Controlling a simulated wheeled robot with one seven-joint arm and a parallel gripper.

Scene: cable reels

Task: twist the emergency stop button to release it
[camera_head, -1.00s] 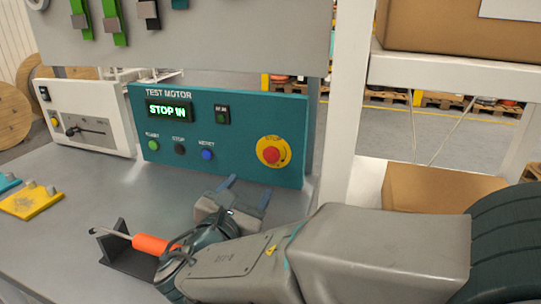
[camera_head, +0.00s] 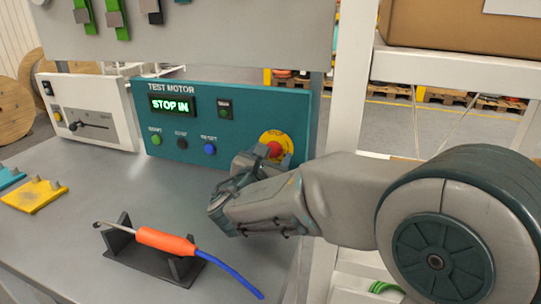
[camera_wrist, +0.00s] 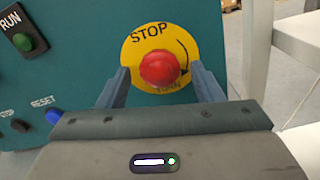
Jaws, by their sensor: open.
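The red emergency stop button (camera_head: 274,150) sits on a round yellow plate (camera_head: 285,139) at the right end of the teal test motor panel (camera_head: 190,87). The panel's display (camera_head: 172,105) reads "STOP IN". In the wrist view, the red button (camera_wrist: 160,68) shows between the two fingers of my gripper (camera_wrist: 160,75), with the yellow plate (camera_wrist: 136,50) around it. The fingers are open, one on each side, with a gap to the button. In the head view, my gripper (camera_head: 268,155) is in front of the button and hides part of it and the plate.
Green, dark and blue buttons (camera_head: 209,149) sit left on the panel. An orange-handled tool (camera_head: 165,241) with a blue cable rests on a black stand (camera_head: 125,258) on the grey bench. A white shelf post (camera_head: 351,80) stands right of the panel.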

